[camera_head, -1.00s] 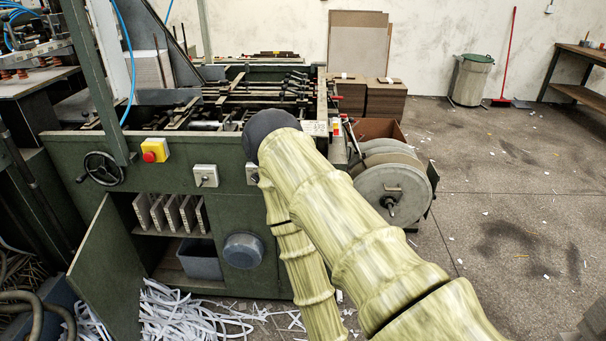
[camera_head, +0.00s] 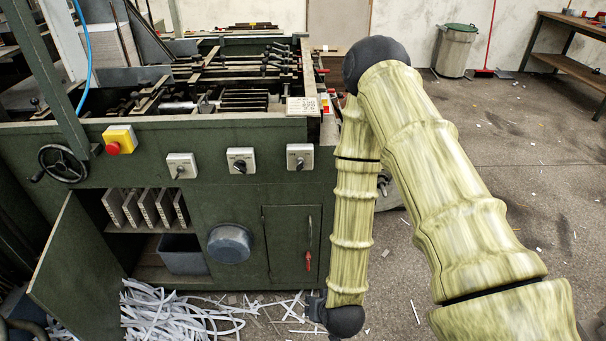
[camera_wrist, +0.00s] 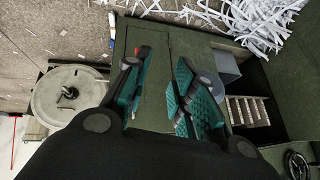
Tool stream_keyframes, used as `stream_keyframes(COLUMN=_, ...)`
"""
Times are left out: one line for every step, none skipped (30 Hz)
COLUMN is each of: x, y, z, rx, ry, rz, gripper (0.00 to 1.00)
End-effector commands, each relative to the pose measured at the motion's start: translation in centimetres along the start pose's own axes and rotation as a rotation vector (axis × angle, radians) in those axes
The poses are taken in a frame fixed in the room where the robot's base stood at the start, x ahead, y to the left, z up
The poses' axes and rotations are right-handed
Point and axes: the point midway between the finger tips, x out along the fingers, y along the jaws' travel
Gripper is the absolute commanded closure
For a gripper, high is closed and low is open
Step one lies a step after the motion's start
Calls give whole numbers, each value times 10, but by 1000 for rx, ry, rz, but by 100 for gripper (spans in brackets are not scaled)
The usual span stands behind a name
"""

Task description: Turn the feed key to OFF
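Three grey switch plates with dark keys sit on the green machine's front panel: a left switch (camera_head: 181,166), a middle switch (camera_head: 240,160) and a right switch (camera_head: 300,157). Their lettering is too small to read, so I cannot tell which is the feed key. The left key looks slanted; the exact settings of the others are unclear. In the wrist view my gripper (camera_wrist: 160,72) is open and empty, its teal-padded fingers apart in front of the green lower door. No switch shows clearly there. In the head view my arm hangs right of the panel, low down.
A yellow box with a red button (camera_head: 119,140) and a handwheel (camera_head: 63,163) are at the panel's left. An open cabinet door (camera_head: 75,262) juts out lower left. Paper strips (camera_head: 175,312) litter the floor. A large reel (camera_wrist: 68,95) stands beside the machine.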

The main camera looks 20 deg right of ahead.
Motion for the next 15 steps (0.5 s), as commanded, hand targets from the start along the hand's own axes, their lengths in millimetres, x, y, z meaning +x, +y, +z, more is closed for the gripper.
stream_keyframes(x=10, y=-15, z=-34, rx=61, ry=117, rz=-31, gripper=74)
stream_keyframes(x=10, y=-23, z=-56, rx=97, ry=186, rz=-48, gripper=74)
stream_keyframes(x=8, y=-34, z=-84, rx=144, ry=276, rz=-71, gripper=74)
stream_keyframes(x=4, y=-42, z=-105, rx=178, ry=342, rz=-88, gripper=74)
stream_keyframes(x=-1, y=-49, z=-126, rx=214, ry=409, rz=-106, gripper=74)
stream_keyframes(x=-9, y=-57, z=-152, rx=259, ry=493, rz=-128, gripper=74)
stream_keyframes(x=-16, y=-62, z=-170, rx=291, ry=552, rz=-145, gripper=74)
stream_keyframes(x=-24, y=-67, z=-188, rx=323, ry=609, rz=-161, gripper=74)
stream_keyframes(x=-34, y=-71, z=-208, rx=361, ry=679, rz=-179, gripper=74)
stream_keyframes(x=-43, y=-75, z=-222, rx=389, ry=727, rz=-193, gripper=74)
stream_keyframes(x=-51, y=-77, z=-234, rx=414, ry=771, rz=-205, gripper=74)
stream_keyframes(x=-62, y=-80, z=-248, rx=442, ry=824, rz=-220, gripper=74)
stream_keyframes(x=-68, y=-81, z=-256, rx=462, ry=857, rz=-228, gripper=74)
stream_keyframes(x=-75, y=-82, z=-264, rx=480, ry=886, rz=-236, gripper=74)
stream_keyframes(x=-83, y=-83, z=-272, rx=499, ry=920, rz=-247, gripper=74)
